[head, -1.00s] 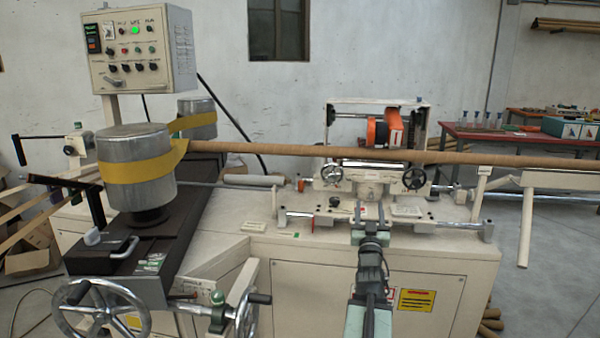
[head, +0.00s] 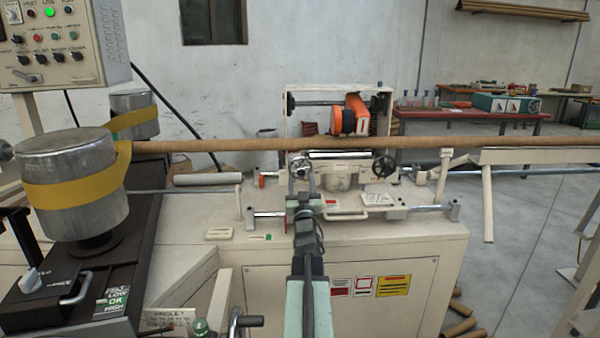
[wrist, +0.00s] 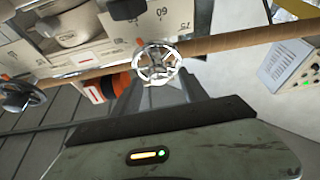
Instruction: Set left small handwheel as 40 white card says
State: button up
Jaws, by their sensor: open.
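The left small handwheel (head: 301,166) is a pale spoked wheel on the front of the carriage, partly hidden behind my gripper (head: 304,186). In the wrist view the handwheel (wrist: 158,64) appears bright and spoked, just beyond and between the two open fingers (wrist: 160,88). I cannot tell whether they touch it.
A second, dark handwheel (head: 383,167) is to the right on the same carriage. A brown tube (head: 230,146) runs across behind the wheels. A rail (head: 425,208) and a pale handle (head: 345,216) lie in front. A metal drum (head: 70,170) stands at left.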

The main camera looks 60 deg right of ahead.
aim_at(301, 174)
jog(key=x, duration=0.3)
jog(key=shift+s+d+p, duration=0.15)
jog(key=shift+p, duration=0.15)
grip_shut()
jog(key=shift+a, duration=0.2)
